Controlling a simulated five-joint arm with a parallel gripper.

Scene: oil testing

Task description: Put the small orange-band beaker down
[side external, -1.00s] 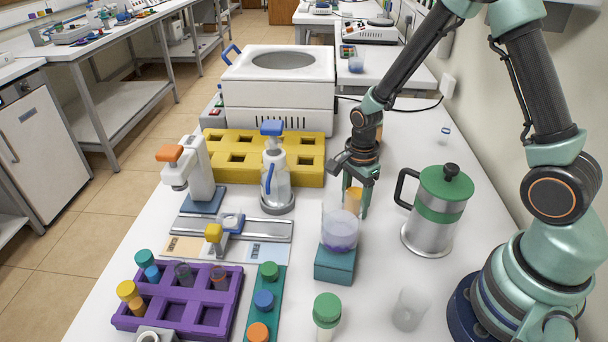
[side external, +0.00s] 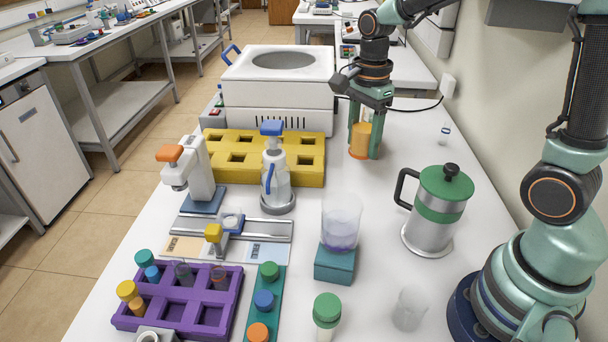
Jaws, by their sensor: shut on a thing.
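The small orange-band beaker (side external: 359,141) is at the back of the table, right of the yellow rack. My gripper (side external: 363,147) points down around it, with one finger on each side, and is shut on it. The beaker is upright and its base looks at or very near the table top; I cannot tell whether it touches. The fingers hide part of its sides.
A larger clear beaker with purple liquid (side external: 341,224) stands on a teal block (side external: 334,264) in front. A green-and-steel press pot (side external: 437,209) stands to the right. The white bath (side external: 277,92) and yellow rack (side external: 263,158) are left. Table around the held beaker is clear.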

